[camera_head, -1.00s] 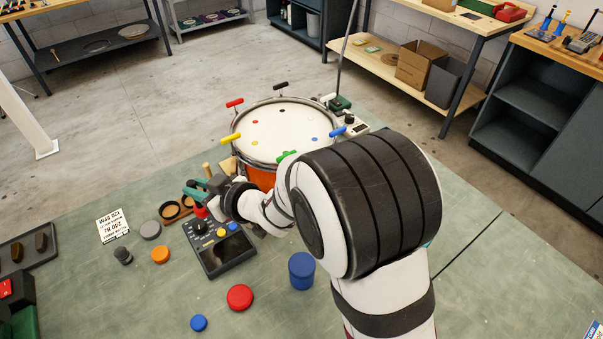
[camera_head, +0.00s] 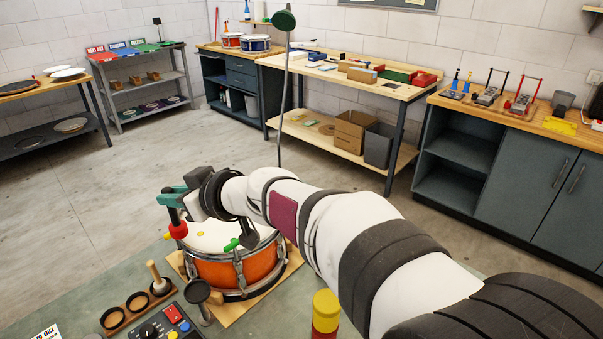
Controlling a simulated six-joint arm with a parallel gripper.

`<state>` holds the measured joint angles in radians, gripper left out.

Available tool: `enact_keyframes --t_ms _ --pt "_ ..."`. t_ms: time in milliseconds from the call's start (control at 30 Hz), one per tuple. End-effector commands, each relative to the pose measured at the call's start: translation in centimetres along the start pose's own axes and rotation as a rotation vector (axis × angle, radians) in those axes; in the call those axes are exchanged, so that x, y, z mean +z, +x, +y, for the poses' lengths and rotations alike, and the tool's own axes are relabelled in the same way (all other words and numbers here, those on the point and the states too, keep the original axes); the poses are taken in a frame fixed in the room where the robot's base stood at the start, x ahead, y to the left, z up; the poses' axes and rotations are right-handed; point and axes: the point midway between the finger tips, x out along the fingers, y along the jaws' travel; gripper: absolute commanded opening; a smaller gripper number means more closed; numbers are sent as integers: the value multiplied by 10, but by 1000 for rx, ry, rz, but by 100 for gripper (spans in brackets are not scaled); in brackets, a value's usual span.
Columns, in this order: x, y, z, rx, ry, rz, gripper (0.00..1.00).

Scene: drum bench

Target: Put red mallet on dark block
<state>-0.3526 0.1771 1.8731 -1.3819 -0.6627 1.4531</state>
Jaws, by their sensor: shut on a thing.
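My gripper (camera_head: 172,205), with teal fingers, is raised at the left side of the orange drum (camera_head: 235,268). It is shut on the red mallet (camera_head: 178,230), whose red head hangs below the fingers. In the picture the mallet overlaps the left part of the white drumhead; I cannot tell its height above it. My arm hides the right part of the drum. I cannot make out the dark block in this view.
A wooden rack (camera_head: 137,303) with dark-rimmed holes and a control box (camera_head: 167,327) stand in front of the drum. A yellow-and-red cylinder stack (camera_head: 325,315) is at the bottom. A tall stand with a green top (camera_head: 284,20) rises behind.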

Motion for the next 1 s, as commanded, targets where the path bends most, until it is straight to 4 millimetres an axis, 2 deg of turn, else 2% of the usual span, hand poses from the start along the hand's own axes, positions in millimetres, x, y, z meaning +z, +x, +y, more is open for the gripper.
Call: enact_keyframes --t_ms 33,167,300,433,533,700,933,967,1000 --pt "3 -8 20 31 12 0 0" --pt "16 -41 81 123 51 1 0" --pt "40 -98 156 250 104 -2 0" --pt "62 -153 207 351 148 -6 0" --pt "77 -187 231 408 174 -10 0" --pt "96 -230 256 476 207 -14 0" --pt "113 -271 273 537 235 -19 0" --pt "116 -274 274 542 238 -20 0" --pt "125 -268 273 536 241 -20 0"
